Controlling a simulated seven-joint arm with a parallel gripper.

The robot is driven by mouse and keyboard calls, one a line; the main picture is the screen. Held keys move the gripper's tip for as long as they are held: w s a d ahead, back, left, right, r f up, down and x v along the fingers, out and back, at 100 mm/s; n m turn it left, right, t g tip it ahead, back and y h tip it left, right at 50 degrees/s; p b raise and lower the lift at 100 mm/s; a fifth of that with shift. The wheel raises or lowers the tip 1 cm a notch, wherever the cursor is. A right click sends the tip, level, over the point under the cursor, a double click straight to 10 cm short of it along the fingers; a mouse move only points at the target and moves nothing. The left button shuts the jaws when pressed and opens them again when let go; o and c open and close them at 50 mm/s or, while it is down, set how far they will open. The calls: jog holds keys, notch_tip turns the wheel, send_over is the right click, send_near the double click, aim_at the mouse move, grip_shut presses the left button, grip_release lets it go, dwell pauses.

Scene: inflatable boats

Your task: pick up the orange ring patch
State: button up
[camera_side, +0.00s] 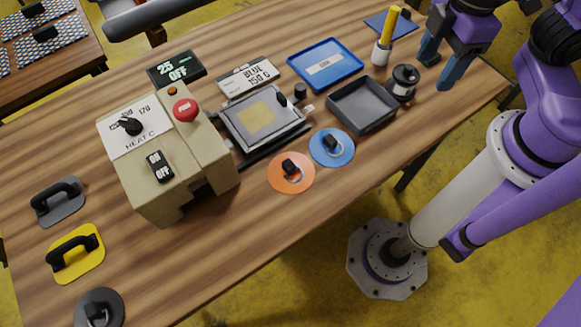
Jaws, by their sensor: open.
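The orange ring patch (280,183) is a flat orange disc with a black block and a pale ring on its top. It lies flat on the wooden table near the front edge, left of and close to a blue ring patch (344,157). My gripper (440,72) is at the table's far right end, open and empty, its dark blue fingers pointing down. It is well to the right of and beyond the orange patch. Nothing hides the patch.
A grey tray (338,114), a dark round container (403,83) and a yellow-handled tool (387,38) stand between my gripper and the patches. A beige heater box (204,135) and a press (254,138) stand left and behind. Bare table (262,225) lies in front.

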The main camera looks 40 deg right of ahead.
jog(key=w+a+f+n, duration=0.1)
jog(key=w+a, duration=0.2)
jog(key=a, duration=0.4)
jog(key=w+a+f+n, duration=0.1)
jog(key=w+a+n, duration=0.15)
jog(key=a, duration=0.45)
jog(key=n, duration=0.1)
send_over(286, 166)
notch_tip(286, 166, down, 4)
notch_tip(286, 166, down, 17)
jog(key=shift+f, duration=0.1)
grip_shut()
